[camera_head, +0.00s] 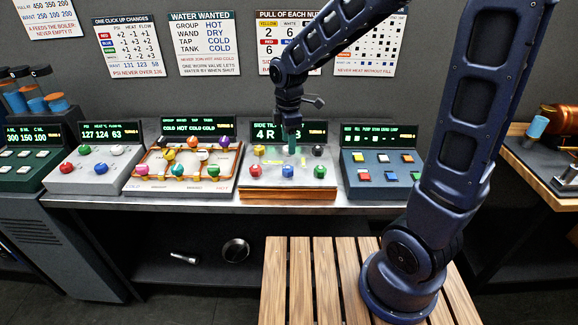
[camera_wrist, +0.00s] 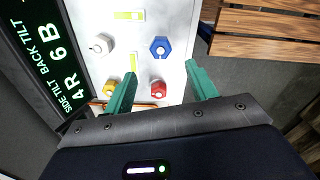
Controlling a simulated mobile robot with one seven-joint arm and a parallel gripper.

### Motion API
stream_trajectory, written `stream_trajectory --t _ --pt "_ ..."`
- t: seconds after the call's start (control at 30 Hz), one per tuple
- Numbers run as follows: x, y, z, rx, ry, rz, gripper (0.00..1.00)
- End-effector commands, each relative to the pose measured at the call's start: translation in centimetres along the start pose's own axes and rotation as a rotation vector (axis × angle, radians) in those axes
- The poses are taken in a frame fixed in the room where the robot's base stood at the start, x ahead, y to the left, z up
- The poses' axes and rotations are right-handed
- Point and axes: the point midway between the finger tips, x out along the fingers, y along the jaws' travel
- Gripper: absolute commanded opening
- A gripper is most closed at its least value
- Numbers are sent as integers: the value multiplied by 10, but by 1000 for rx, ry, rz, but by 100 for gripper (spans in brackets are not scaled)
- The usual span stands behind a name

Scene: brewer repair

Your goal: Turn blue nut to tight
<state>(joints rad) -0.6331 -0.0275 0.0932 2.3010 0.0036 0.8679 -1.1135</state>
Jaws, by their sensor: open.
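The blue nut (camera_head: 287,171) sits in the middle of the front row on the pale tilt panel (camera_head: 300,182). In the wrist view the blue nut (camera_wrist: 161,47) is a hexagon with a round centre, beyond the fingertips. My gripper (camera_head: 291,150) points down over the back middle of this panel. In the wrist view my gripper (camera_wrist: 160,70) has its two teal fingers spread wide, with nothing held. The red nut (camera_wrist: 158,89) shows in the gap between the fingers. Height above the panel is hard to tell.
A white nut (camera_wrist: 101,44) and a yellow nut (camera_wrist: 110,87) stand in the back row. A black nut (camera_head: 318,150) and a green nut (camera_head: 320,172) are at the right. The display (camera_wrist: 48,65) reads 4R 6B. A wooden slatted platform (camera_head: 300,280) lies in front.

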Motion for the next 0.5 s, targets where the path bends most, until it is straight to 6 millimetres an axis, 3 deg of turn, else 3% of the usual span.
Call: stream_trajectory --t 0.5 --pt "80 -1 1 3 -1 -3 57"
